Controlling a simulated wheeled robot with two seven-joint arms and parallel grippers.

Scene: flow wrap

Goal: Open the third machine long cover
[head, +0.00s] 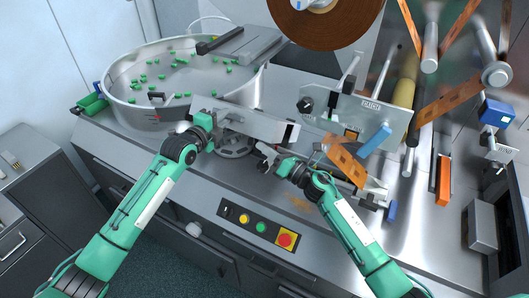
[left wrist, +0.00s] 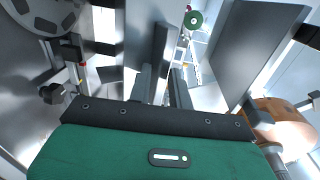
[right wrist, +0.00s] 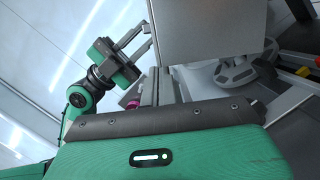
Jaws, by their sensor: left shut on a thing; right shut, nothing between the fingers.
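A long grey metal cover (head: 245,121) stands tilted at the front of the machine, right of the bowl. My left gripper (head: 188,128) is at its left end, shut on its edge. In the left wrist view the fingers (left wrist: 163,88) close on a dark, narrow edge. The cover fills the upper middle of the right wrist view (right wrist: 208,32), where my left gripper (right wrist: 135,47) shows at its left side. My right gripper (head: 266,158) is shut and empty, just below the cover's right part. Its fingertips are partly hidden in the right wrist view.
A round metal bowl (head: 122,84) with green pieces stands at the left. A round grey disc part (head: 235,147) sits under the cover. A bracket plate (head: 340,107) and an orange strip (head: 344,160) lie close to my right arm. A button panel (head: 258,226) is on the front edge.

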